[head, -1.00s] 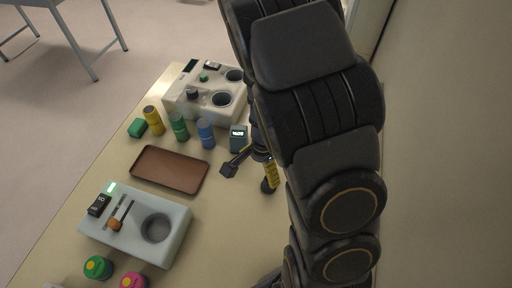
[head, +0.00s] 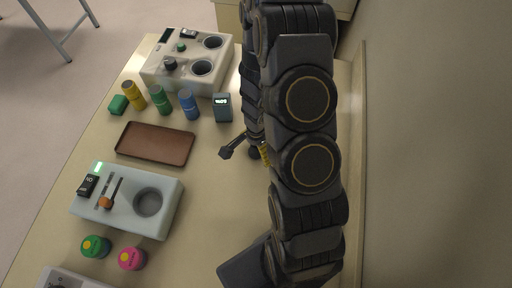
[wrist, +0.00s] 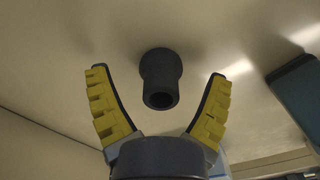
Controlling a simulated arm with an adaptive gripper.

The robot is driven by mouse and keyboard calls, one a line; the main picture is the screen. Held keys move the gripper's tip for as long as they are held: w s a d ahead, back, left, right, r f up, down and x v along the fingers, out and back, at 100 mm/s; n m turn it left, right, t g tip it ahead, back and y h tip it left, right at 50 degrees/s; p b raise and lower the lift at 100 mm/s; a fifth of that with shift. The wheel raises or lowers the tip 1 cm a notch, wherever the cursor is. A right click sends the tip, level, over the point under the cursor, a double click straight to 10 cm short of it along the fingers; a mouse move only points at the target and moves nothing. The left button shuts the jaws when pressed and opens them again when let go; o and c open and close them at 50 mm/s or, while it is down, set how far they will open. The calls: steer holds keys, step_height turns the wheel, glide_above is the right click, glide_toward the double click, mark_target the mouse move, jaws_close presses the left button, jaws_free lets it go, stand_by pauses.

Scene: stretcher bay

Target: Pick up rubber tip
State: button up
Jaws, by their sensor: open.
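The rubber tip (wrist: 160,78) is a dark, short, hollow cylinder with a wider collar, standing on the tabletop in the wrist view. My gripper in the wrist view (wrist: 158,80) is open, with one yellow-padded finger on each side of the tip. Clear gaps show between the tip and both fingers, and nothing is held.
A teal display box (head: 222,107) stands close by. Blue (head: 188,104), green (head: 160,100) and yellow (head: 133,95) bottles stand left of it. A brown tray (head: 155,143) and two consoles (head: 190,62) (head: 128,200) lie left. The right tabletop is mostly hidden by my arm.

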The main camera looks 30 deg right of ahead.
steer(key=shift+f, duration=0.25)
steer(key=c, duration=1.2)
steer(key=shift+c, duration=0.2)
steer(key=shift+r, duration=0.15)
steer(key=shift+c, duration=0.2)
